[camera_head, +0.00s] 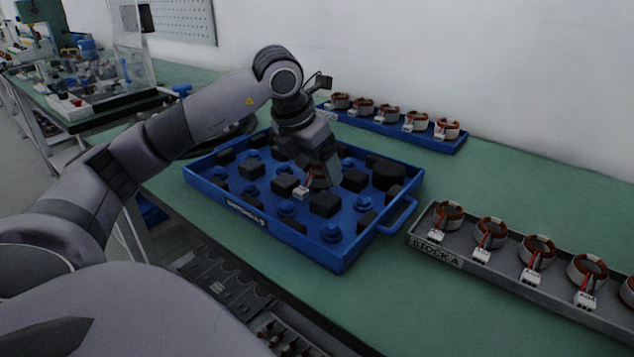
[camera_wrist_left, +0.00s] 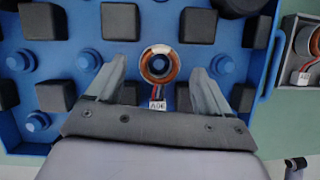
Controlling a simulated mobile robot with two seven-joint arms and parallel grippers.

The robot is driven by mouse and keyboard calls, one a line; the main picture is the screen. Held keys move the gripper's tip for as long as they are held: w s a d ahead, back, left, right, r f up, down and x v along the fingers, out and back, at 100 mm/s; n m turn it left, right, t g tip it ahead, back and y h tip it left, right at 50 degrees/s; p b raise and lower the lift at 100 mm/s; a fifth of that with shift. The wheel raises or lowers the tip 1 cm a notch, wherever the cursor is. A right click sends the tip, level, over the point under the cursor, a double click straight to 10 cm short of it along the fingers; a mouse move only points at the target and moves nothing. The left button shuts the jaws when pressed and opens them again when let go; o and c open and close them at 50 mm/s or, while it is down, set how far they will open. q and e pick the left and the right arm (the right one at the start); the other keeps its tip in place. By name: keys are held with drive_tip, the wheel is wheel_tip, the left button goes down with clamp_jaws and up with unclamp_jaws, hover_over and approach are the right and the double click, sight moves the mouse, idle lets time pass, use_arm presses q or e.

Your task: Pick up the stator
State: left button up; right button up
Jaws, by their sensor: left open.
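One stator (camera_wrist_left: 159,63), a copper-wound ring with a white connector tag, is in the blue tray (camera_wrist_left: 110,62). In the left wrist view it lies ahead of and between the two open fingers of my left gripper (camera_wrist_left: 165,82), with a gap on each side. In the head view my left gripper (camera_head: 322,178) is low over the middle of the blue tray (camera_head: 345,262). It hides most of that stator; the white connector (camera_head: 301,192) and red wires show beside it. My right gripper is not in view.
A grey tray marked STOCKA (camera_head: 436,253) with several stators stands at right. A blue rack (camera_head: 440,142) with several more stands near the wall. Black blocks (camera_head: 325,204) and blue pegs (camera_head: 332,232) surround the gripper in the tray.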

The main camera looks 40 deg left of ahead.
use_arm(q)
drive_tip(key=shift+x, duration=0.95)
drive_tip(key=shift+r, duration=0.1)
drive_tip(key=c, duration=1.2)
